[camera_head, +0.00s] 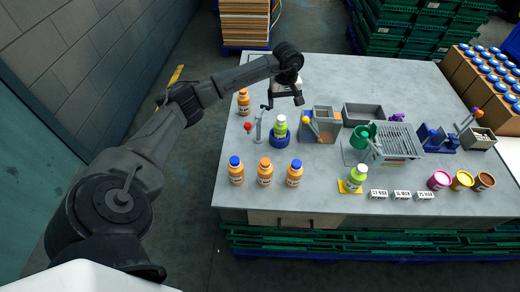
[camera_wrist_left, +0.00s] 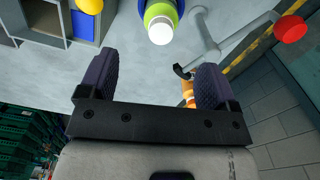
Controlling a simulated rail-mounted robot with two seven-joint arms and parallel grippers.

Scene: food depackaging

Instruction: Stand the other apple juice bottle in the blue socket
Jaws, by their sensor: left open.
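A green bottle with a white cap (camera_head: 280,127) stands upright in the blue socket (camera_head: 280,141). It also shows at the top of the left wrist view as a green bottle (camera_wrist_left: 160,17), with blue at its base. A second green bottle (camera_head: 357,175) with a white cap stands on a yellow base (camera_head: 347,188) near the table's front edge. My left gripper (camera_head: 284,104) is open and empty, above and behind the bottle in the blue socket, apart from it. In the left wrist view my left gripper (camera_wrist_left: 155,68) shows nothing held between its fingers. My right gripper is not in view.
Orange bottles (camera_head: 265,172) stand in a front row; another orange bottle (camera_head: 243,102) stands at the back left. A grey lever with a red knob (camera_head: 248,127) is just left of the socket. A grey bin (camera_head: 326,112) and a slotted rack (camera_head: 398,140) stand to the right.

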